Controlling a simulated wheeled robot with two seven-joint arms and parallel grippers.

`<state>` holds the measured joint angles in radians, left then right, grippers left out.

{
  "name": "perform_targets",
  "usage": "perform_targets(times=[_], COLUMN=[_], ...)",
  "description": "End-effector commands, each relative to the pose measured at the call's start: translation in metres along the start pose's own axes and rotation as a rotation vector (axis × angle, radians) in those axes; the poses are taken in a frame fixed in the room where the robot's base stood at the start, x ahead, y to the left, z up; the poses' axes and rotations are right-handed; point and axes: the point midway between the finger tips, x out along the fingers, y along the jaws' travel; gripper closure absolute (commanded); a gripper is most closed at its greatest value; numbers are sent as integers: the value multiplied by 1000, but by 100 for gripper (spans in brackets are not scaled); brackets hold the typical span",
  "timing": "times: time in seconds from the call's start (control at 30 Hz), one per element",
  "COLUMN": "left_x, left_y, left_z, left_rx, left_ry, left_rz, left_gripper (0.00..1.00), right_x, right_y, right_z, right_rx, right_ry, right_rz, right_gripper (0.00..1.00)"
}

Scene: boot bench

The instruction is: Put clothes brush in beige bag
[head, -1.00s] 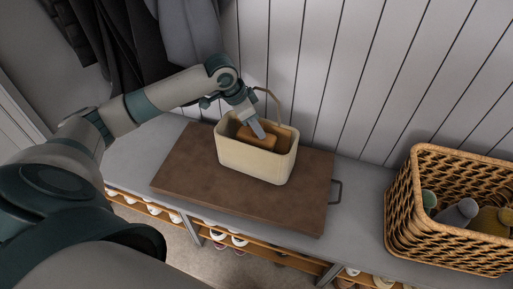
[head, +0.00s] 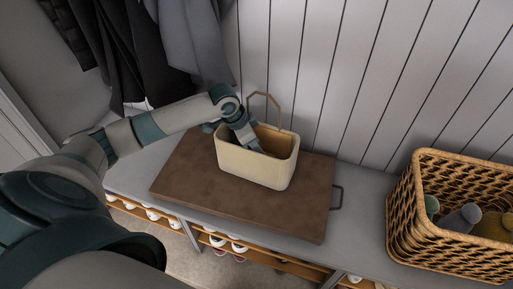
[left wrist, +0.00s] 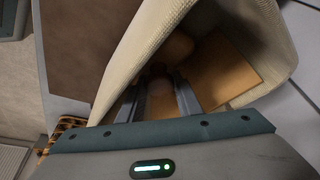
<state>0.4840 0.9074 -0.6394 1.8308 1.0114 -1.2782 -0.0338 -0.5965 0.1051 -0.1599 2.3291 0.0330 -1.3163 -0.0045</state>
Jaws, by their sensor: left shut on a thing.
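The beige bag (head: 250,167) stands upright and open on a brown board, its thin handle (head: 265,97) raised at the back. My left gripper (head: 258,147) reaches down into the bag's opening from the left and is shut on the clothes brush. Only a little of the brown brush shows past the fingers in the head view; the bag's front wall hides the rest. In the left wrist view, the fingers (left wrist: 160,98) are inside the bag's cream wall (left wrist: 150,45), with the wooden brush (left wrist: 158,88) between them in shadow. My right gripper is not in view.
The brown board (head: 200,180) lies on the grey bench (head: 345,225), with a dark handle at its right end. A wicker basket (head: 440,245) with several items stands at the right. Shoes sit on the rack below. Dark coats (head: 130,45) hang behind my left arm.

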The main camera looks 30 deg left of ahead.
Motion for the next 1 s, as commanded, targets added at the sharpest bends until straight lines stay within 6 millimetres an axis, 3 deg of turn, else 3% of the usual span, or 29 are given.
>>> perform_targets(times=[0.47,0.5,1.0], left_x=[5,6,-3], left_y=[0,0,-1], left_z=[2,2,1], left_rx=[0,0,0], left_ry=[1,1,1], left_rz=[1,1,-1], left_gripper=[100,61,61], right_x=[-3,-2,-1], right_y=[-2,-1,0], right_z=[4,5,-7], right_rx=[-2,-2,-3], right_ry=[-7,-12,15], right_rz=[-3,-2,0], right_gripper=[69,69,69])
